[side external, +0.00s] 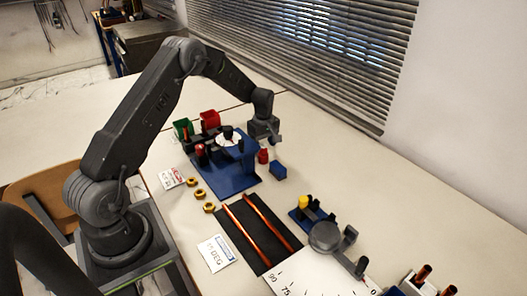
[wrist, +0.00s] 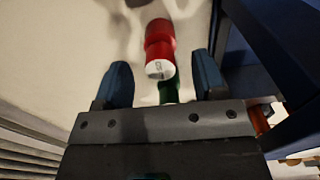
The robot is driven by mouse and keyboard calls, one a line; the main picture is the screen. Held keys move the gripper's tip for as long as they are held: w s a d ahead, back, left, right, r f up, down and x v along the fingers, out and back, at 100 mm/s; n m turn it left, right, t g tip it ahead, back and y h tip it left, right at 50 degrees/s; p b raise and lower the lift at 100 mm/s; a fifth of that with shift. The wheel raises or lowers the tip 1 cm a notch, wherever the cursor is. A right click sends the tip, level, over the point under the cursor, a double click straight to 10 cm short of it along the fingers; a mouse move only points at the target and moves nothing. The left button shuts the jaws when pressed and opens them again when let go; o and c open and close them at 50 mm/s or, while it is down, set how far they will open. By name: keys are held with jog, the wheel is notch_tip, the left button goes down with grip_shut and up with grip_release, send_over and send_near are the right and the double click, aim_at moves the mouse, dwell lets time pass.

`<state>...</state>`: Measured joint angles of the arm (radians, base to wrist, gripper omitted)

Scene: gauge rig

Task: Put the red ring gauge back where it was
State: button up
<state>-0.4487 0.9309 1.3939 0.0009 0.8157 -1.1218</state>
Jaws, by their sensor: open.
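A red stepped cylinder (wrist: 160,45) with a pale marked end face shows ahead of my gripper (wrist: 163,75) in the wrist view, roughly centred between the open fingers and untouched. A green part (wrist: 169,90) shows at its near end, partly hidden by the gripper body. In the side view a small red piece (side external: 263,156) stands on the table just below my gripper (side external: 270,139). Another small red piece (side external: 200,149) is on the blue rig plate (side external: 232,181). I cannot make out a ring shape, so I cannot tell which is the ring gauge.
A red bin (side external: 210,119) and a green bin (side external: 183,128) are behind the rig. Brass nuts (side external: 200,194) and a dark mat with copper rods (side external: 258,230) lie nearer. Table toward the blinds is clear.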

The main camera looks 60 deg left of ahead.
aim_at(264, 146)
notch_tip(264, 146, up, 8)
jog(key=shift+r, duration=0.15)
jog(key=s+d+r+m+t, duration=0.1)
jog(key=s+d+r+m, duration=0.5)
jog(key=r, duration=0.3)
jog(key=s+d+r+m+t, duration=0.25)
jog(key=s+d+r, duration=0.25)
jog(key=d+r, duration=0.4)
jog(key=s+d+m+t, duration=0.1)
jog(key=s+d+m, duration=0.3)
jog(key=s, duration=0.5)
jog(key=s+d+r+m+t, duration=0.1)
jog(key=s+d+m, duration=0.3)
jog(key=s, duration=0.5)
jog(key=shift+d+m, duration=0.2)
jog(key=shift+m, duration=0.55)
